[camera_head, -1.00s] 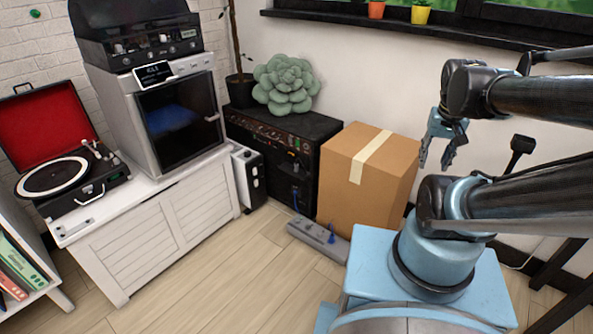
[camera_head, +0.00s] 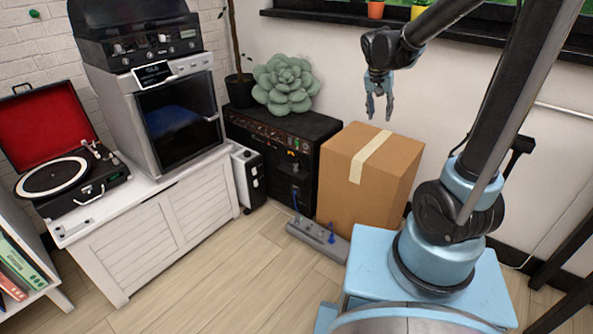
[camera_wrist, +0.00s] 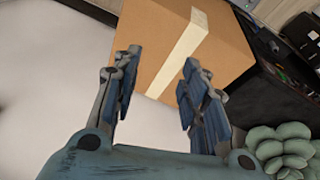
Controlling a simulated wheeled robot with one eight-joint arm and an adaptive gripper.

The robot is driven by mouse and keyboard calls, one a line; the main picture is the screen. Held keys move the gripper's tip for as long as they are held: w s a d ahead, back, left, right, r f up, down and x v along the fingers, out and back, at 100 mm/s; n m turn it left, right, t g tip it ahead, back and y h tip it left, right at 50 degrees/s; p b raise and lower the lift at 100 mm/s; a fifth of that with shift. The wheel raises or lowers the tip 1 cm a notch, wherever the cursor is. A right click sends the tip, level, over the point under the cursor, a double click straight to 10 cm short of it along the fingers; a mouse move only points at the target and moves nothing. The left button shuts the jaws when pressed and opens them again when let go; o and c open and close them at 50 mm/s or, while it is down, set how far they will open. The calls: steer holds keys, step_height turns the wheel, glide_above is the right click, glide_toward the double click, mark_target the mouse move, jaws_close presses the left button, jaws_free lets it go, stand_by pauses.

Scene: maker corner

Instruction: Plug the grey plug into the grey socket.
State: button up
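A grey power strip (camera_head: 318,241) lies on the floor in front of the cardboard box, in the head view. I cannot make out a separate grey plug or tell which outlet is the grey socket. My gripper (camera_head: 379,108) hangs above the box's back edge, well above the strip, fingers pointing down. In the wrist view its two fingers (camera_wrist: 161,60) are apart with nothing between them. The strip is not seen there.
A taped cardboard box (camera_head: 335,185) stands behind the strip, beside a black amplifier (camera_head: 240,125) bearing a succulent (camera_head: 285,85). A white cabinet (camera_head: 150,250) with a turntable (camera_head: 60,180) and a small oven (camera_head: 180,115) stands left. The front floor (camera_head: 220,285) is clear.

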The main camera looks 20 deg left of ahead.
steer(key=w+a+f+m+t, duration=0.1)
steer(key=w+a+f, duration=0.35)
steer(key=a, duration=0.55)
steer(key=w+a+f, duration=0.4)
steer(key=a+f, duration=0.2)
steer(key=a, duration=0.5)
steer(key=s+a+f+m+t, duration=0.1)
steer(key=s+a+f+t, duration=0.1)
steer(key=a+f, duration=1.4)
steer(key=shift+s+a+m, duration=0.3)
steer(key=shift+s+a, duration=0.2)
steer(key=shift+a, duration=0.55)
glide_above(296, 167)
steer(key=s+a, duration=0.2)
steer(key=s, duration=0.1)
step_height(296, 167, down, 10)
steer(key=shift+w+f+h, duration=0.1)
steer(key=shift+h, duration=0.2)
steer(key=shift+d, duration=0.1)
